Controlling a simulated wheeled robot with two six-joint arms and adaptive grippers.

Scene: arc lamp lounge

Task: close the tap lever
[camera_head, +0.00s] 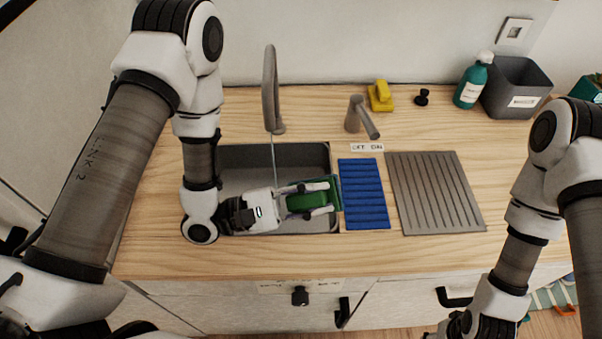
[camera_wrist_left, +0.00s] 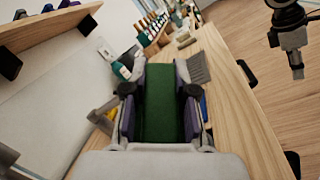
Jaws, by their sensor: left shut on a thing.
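The grey tap spout (camera_head: 270,90) rises behind the sink, and a thin stream of water (camera_head: 274,162) runs from it into the basin. The separate tap lever (camera_head: 361,116) stands right of the spout, its handle slanting forward and right towards the ON side of the OFF/ON label (camera_head: 367,147). My left gripper (camera_head: 312,198) is over the sink, shut on a green block-like thing (camera_wrist_left: 165,103), in front of the lever and apart from it. My right gripper (camera_head: 462,326) is low at the bottom edge, mostly cut off; its jaws cannot be made out.
The sink (camera_head: 238,156) is partly hidden by my left arm. A blue ribbed mat (camera_head: 364,194) and a grey ridged drainboard (camera_head: 436,192) lie to its right. A yellow sponge (camera_head: 380,97), black stopper (camera_head: 422,97), teal bottle (camera_head: 473,82) and grey bin (camera_head: 515,88) stand behind.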

